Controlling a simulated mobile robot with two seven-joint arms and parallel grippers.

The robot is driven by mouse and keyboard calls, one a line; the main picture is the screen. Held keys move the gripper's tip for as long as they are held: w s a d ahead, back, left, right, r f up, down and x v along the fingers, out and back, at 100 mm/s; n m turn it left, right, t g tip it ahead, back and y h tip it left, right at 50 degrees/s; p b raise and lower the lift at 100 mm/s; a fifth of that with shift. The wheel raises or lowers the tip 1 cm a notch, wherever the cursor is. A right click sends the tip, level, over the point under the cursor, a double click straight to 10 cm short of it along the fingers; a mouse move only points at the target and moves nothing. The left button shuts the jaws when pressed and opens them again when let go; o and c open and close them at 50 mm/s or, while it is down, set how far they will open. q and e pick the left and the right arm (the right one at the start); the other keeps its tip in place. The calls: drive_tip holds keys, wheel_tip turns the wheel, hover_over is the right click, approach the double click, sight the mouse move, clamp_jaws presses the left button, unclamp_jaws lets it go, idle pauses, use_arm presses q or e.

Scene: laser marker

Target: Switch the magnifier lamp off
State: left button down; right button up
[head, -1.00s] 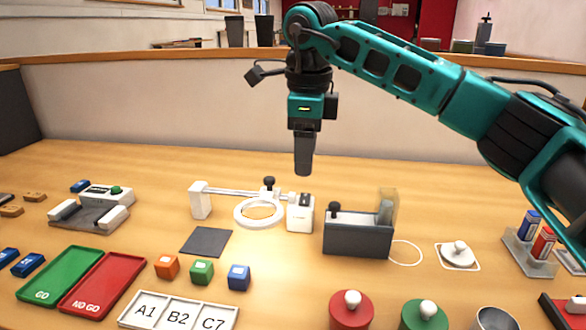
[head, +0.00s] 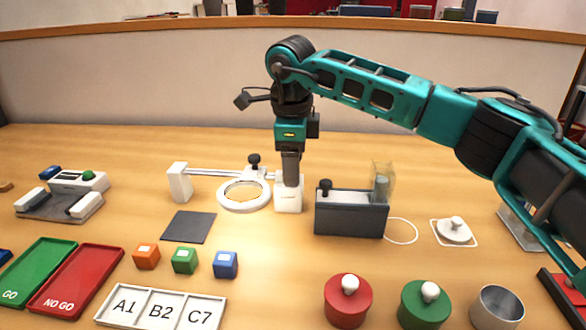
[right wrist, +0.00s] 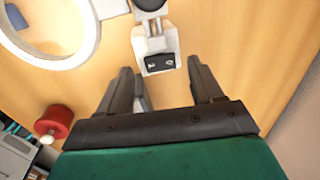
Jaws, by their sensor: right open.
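The magnifier lamp has a white ring (head: 244,208) around a clear lens, a thin arm, a white post (head: 179,183) and a white box (head: 289,200). In the right wrist view, a dark rocker switch (right wrist: 160,62) shows on the box's face, and part of the ring (right wrist: 92,40) is at upper left. The ring looks bright white; I cannot tell whether it is lit. My right gripper (head: 291,182) points down over the box and hides part of it. In the right wrist view its fingers (right wrist: 160,68) are apart and empty, with the box beyond and between them. My left gripper is out of view.
A dark grey box (head: 350,218) with a clear upright guard stands right of the lamp. A dark square mat (head: 188,227) lies in front. Coloured cubes, a label tray (head: 160,309), green and red trays and knobbed round pots fill the front. The table behind the lamp is clear.

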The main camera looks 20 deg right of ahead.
drive_tip(key=shift+w+f, duration=0.1)
drive_tip(key=shift+f, duration=0.6)
drive_tip(key=shift+c, duration=0.5)
